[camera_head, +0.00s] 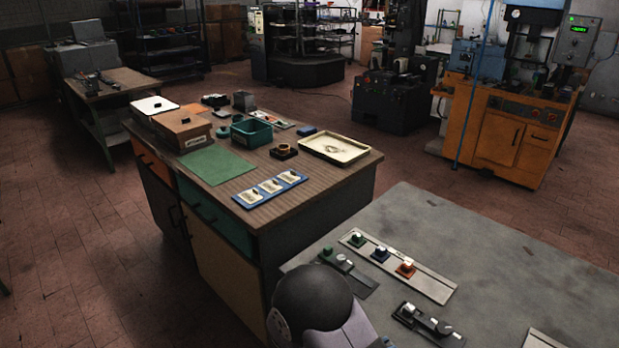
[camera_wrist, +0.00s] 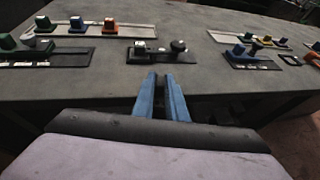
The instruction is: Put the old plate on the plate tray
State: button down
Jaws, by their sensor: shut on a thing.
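My gripper (camera_wrist: 162,78) shows in the wrist view as two blue fingers close together, above the front edge of the grey table (camera_wrist: 90,84). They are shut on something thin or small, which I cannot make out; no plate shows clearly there. In the head view my fingers are out of sight. On the wooden bench, a blue tray (camera_head: 246,199) holds three pale plates with small dark knobs. I cannot tell which is the plate tray.
The grey table carries a pale rail with green, blue and orange knobs (camera_head: 405,268) and a dark fixture (camera_head: 427,322). The bench also holds a green mat (camera_head: 216,165), a teal bin (camera_head: 251,131) and a brown box (camera_head: 183,129). A floor gap separates bench and grey table.

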jog(key=shift+s+a+f+n+t+y, duration=0.15)
jog(key=shift+s+a+n+t, duration=0.15)
jog(key=shift+a, duration=0.25)
jog(key=shift+s+a+n+t+y, duration=0.1)
jog(key=shift+a+n+t+y, duration=0.1)
jog(key=shift+a+t, duration=0.25)
